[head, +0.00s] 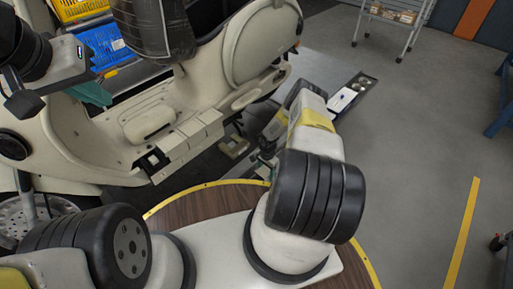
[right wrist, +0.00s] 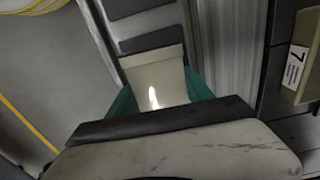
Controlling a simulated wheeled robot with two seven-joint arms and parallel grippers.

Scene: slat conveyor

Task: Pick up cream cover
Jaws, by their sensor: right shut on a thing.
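In the head view my right gripper (head: 266,160) is mostly hidden by my own arm, right of the cream scooter (head: 185,105), and I cannot make out the held panel there.
A yellow crate (head: 78,9) and a blue crate (head: 103,42) are at the upper left. A round wooden platform with a yellow rim (head: 205,187) lies below my right arm. A wheeled rack (head: 395,22) stands at the back.

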